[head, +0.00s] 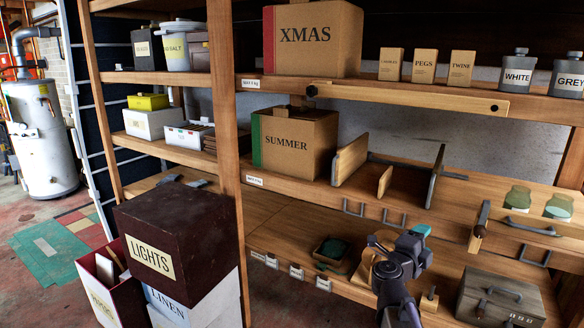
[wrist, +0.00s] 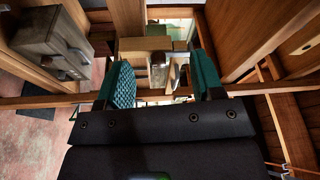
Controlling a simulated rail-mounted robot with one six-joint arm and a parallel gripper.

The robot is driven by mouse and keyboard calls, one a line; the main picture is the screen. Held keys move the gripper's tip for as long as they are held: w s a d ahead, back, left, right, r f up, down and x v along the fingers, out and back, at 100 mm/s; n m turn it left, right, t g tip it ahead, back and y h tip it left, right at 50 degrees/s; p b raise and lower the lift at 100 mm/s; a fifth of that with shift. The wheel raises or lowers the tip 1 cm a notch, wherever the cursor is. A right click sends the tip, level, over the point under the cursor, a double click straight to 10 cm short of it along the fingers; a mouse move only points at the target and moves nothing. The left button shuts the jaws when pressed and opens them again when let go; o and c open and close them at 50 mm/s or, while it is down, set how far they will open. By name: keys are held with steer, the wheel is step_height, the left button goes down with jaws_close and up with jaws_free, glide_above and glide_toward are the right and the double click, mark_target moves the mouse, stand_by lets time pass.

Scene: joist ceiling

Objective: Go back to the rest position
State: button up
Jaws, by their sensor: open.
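My gripper (head: 421,231) is in the lower right of the head view, in front of the shelving, with its teal fingertip pad near the wooden shelf edge. In the wrist view my gripper (wrist: 164,72) is open, with two teal pads spread apart. Nothing is held between them. Wooden pieces and a grey metal part show beyond the gap; I cannot tell how far off they are.
A grey toolbox (head: 500,298) sits low at the right. The XMAS box (head: 312,38) and SUMMER box (head: 293,143) stand on the shelves. The LIGHTS box (head: 181,243) is stacked at lower left. A wooden post (head: 228,120) stands left of the arm. Open floor (head: 40,215) lies far left.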

steer(key=a+f+n+t+y+p, duration=0.1)
steer(key=a+f+n+y+p, duration=0.25)
steer(key=a+n+y, duration=1.45)
steer(key=s+a+f+n+g+p, duration=0.1)
steer(key=s+f+n+g+p, duration=0.2)
steer(key=s+f+n+g, duration=0.3)
steer(key=s+d+r+g+h+p, duration=0.1)
steer(key=s+r+g+h+p, duration=0.1)
steer(key=s, duration=0.4)
steer(key=s+d+r+n+g+h+p, duration=0.1)
steer(key=s+r+g+p, duration=0.2)
steer(key=s+g+p, duration=0.2)
steer(key=shift+s+n+h, duration=0.3)
steer(key=shift+s+h, duration=0.1)
steer(key=shift+s, duration=0.35)
